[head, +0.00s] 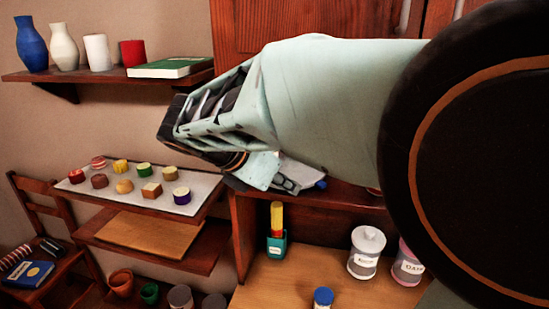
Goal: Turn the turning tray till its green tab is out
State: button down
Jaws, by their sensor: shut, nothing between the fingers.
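I cannot make out the turning tray or its green tab in the head view. My large pale green arm covers the upper middle and right. My gripper (292,180) shows in part below the arm, over the dark wood ledge (350,197). It is shut and holds nothing that I can see. A small blue thing (320,184) shows at its right end; I cannot tell what it is. A sliver of something red (374,191) shows on the ledge under the arm, mostly hidden.
Below the ledge, a wooden counter (275,285) bears a teal holder (277,246), lidded jars (367,252) and a blue-capped item (323,298). Left are a pale board with several small pieces (208,185), a wall shelf with vases (125,78) and a chair (50,225).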

jog(key=x, duration=0.5)
jog(key=shift+w+d+f, duration=0.1)
jog(key=shift+d+f, duration=0.15)
jog(key=shift+f, duration=0.05)
jog(key=shift+w+d+r+p, duration=0.2)
jog(key=shift+w+d+p, duration=0.3)
jog(key=shift+w+d, duration=0.7)
jog(key=shift+d, duration=0.25)
